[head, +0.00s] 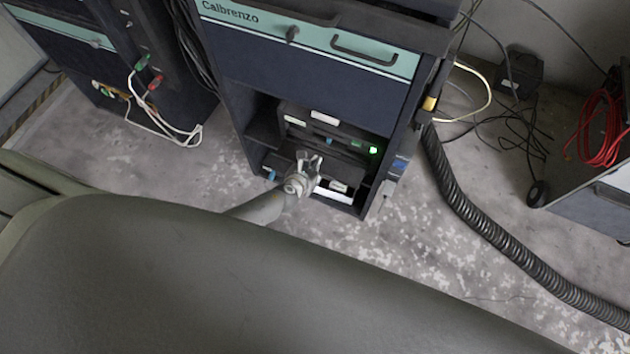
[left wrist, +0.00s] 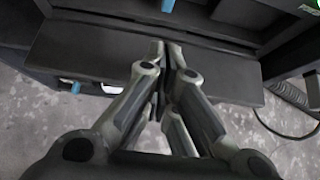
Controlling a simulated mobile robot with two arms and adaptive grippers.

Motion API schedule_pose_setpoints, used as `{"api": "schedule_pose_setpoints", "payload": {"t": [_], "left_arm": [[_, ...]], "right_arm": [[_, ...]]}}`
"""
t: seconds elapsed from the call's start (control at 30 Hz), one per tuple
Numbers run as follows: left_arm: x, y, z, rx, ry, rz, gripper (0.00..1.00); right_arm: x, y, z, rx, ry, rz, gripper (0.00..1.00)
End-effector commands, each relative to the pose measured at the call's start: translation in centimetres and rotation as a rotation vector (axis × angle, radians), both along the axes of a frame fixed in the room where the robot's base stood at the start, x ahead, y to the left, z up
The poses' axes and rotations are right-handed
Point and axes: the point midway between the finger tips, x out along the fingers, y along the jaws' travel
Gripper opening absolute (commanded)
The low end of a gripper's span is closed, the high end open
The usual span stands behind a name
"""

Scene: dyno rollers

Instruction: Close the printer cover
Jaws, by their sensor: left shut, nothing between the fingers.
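The black printer (head: 325,116) sits in the open lower bay of the dark blue cabinet, with a green light on its front. A dark flat panel, which looks like its cover (left wrist: 85,52), lies lowered in front of the printer body in the left wrist view. My left gripper (head: 310,160) is at the front of the printer, shut and empty. In the left wrist view its fingertips (left wrist: 170,52) are together over the middle of the panel; I cannot tell if they touch it. My right gripper is not in view.
The cabinet (head: 310,75) has a closed teal-fronted drawer above the bay. A thick black corrugated hose (head: 480,220) runs along the floor at right, with a red cable coil (head: 602,130) beyond. Another cabinet with cables stands at left.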

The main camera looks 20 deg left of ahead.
Motion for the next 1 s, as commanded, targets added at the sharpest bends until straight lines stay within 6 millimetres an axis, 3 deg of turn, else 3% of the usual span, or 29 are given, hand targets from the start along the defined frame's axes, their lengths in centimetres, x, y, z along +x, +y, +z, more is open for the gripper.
{"api": "schedule_pose_setpoints", "payload": {"t": [0.67, 1.0], "left_arm": [[-0.2, 0.0, 0.1, 0.0, 0.0, 0.0, 0.0], [-2.1, 0.1, 1.4, -0.003, 0.0, 0.003, 0.0]], "right_arm": [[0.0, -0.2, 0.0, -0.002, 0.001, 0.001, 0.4], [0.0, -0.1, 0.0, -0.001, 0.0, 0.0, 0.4]]}}
